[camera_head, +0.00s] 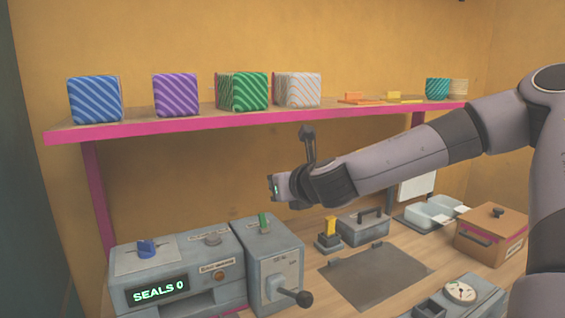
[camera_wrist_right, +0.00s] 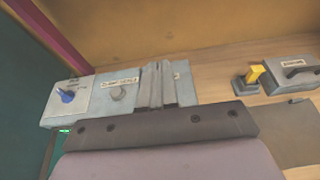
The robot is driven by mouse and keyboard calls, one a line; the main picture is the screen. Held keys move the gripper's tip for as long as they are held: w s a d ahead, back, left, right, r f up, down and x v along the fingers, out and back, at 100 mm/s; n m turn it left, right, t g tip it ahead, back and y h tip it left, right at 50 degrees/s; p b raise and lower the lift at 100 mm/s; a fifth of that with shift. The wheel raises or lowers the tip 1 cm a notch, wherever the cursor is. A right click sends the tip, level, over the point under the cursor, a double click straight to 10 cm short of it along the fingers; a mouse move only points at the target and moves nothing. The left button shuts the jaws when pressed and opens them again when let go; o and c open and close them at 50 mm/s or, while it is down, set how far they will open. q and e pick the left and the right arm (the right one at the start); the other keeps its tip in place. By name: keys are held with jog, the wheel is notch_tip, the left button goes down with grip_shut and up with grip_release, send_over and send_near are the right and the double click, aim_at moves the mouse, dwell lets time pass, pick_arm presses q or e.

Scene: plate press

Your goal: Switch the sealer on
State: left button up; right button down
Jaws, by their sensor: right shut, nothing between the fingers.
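The grey sealer (camera_head: 205,270) stands at the left of the bench, and its green display (camera_head: 157,292) reads "SEALS 0". My left gripper is out of view.
A grey unit (camera_head: 265,262) with a green switch and a black-knobbed lever adjoins the sealer. A yellow-handled piece (camera_head: 329,230), a grey box (camera_head: 362,226) and a brown box (camera_head: 490,234) stand further right. A pink-edged shelf (camera_head: 200,125) with patterned boxes runs above.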

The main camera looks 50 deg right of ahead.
jog(key=r, duration=0.1)
jog(key=s+r, duration=0.1)
jog(key=r, duration=0.2)
jog(key=shift+s+a+r+p, duration=0.3)
jog(key=shift+s+a+p, duration=0.05)
dwell(0.4)
